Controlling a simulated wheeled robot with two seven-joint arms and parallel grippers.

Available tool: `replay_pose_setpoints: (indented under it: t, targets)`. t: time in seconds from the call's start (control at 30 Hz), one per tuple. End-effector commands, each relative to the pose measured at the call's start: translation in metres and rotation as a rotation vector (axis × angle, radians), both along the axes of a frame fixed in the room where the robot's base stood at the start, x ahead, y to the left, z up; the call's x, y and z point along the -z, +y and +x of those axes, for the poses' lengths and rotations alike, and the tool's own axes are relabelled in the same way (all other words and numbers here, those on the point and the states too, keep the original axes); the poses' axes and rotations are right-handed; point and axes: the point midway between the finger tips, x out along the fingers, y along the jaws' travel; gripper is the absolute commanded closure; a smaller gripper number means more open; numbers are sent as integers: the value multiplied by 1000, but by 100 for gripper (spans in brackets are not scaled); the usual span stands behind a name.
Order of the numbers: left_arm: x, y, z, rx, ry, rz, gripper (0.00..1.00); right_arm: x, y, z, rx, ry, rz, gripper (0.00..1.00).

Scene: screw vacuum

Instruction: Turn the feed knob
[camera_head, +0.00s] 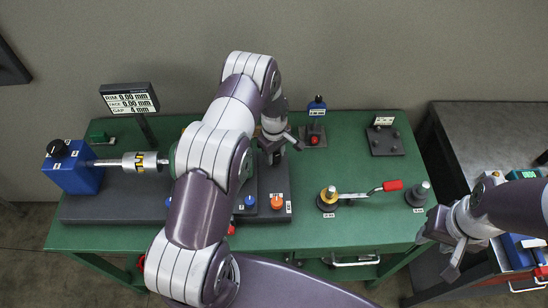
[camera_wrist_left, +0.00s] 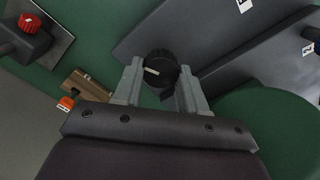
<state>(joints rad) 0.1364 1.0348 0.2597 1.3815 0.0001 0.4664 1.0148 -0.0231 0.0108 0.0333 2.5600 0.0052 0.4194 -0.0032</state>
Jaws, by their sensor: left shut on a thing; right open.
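A black ridged knob (camera_wrist_left: 160,68) with a white pointer line sits between the fingers of my left gripper (camera_wrist_left: 157,78) in the left wrist view. Its label cannot be read, so I cannot confirm it is the feed knob. My left gripper (camera_head: 279,146) is shut on it, pointing down at the right part of the dark machine base (camera_head: 115,208) in the head view. There the arm and gripper hide the knob. My right gripper (camera_head: 455,250) is open and empty, beyond the right end of the green table (camera_head: 365,230).
A display (camera_head: 130,100) reads rim 0.00 mm, face 0.00 mm, gap 4 mm. A blue motor box (camera_head: 72,172) with a black knob stands left. An orange knob (camera_head: 277,201) is close in front.

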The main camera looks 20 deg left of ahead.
Motion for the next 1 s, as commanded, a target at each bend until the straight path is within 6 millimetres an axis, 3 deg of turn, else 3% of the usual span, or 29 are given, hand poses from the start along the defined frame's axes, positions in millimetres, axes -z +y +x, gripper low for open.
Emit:
replay_pose_setpoints:
  t: [0.3, 1.0]
  targets:
    - [2, 0, 2, 298, -4, 1, 89, 25, 0, 0, 0, 0, 0, 57]
    - [0, -3, 4, 959, -5, 3, 89, 56, 0, 0, 0, 0, 0, 57]
